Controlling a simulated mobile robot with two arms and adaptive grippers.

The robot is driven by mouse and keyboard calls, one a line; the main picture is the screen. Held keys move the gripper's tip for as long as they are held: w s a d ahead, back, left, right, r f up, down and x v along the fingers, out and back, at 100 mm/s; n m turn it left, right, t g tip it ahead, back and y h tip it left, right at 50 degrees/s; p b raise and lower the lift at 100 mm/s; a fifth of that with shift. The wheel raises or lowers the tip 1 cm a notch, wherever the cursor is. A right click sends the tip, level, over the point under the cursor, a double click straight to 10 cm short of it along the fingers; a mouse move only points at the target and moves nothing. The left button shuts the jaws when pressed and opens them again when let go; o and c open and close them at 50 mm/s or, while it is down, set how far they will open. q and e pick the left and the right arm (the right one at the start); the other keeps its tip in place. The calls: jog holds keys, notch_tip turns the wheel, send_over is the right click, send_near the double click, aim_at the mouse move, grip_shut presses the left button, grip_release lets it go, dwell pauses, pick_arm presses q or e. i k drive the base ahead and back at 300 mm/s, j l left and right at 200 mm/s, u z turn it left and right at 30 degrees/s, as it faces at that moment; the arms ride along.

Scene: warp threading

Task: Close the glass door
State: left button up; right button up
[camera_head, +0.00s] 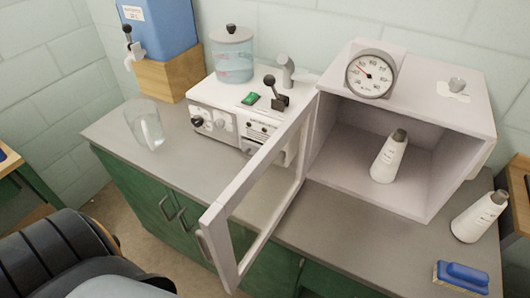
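The glass door (228,203) has a pale frame and stands wide open. It is hinged at the left side of the white cabinet (322,148) and swings out toward the front of the counter. A pale handle (204,248) is on the outer side near its free end. A white bottle with a grey cap (388,160) stands inside the open cabinet. Part of my own body, dark and ribbed, shows at the lower left, apart from the door. Neither of my grippers can be seen.
A white machine (232,125) with knobs and a lever stands behind the door. A clear glass (150,128) is on the counter's left. A second white bottle (478,217) and a blue brush (463,275) are at the right. A round gauge (371,74) sits on the cabinet.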

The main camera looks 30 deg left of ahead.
aim_at(214, 231)
jog(key=j+z, duration=0.2)
jog(key=j, duration=0.5)
jog(key=j+z, duration=0.15)
jog(key=j, duration=0.6)
jog(key=k, duration=0.05)
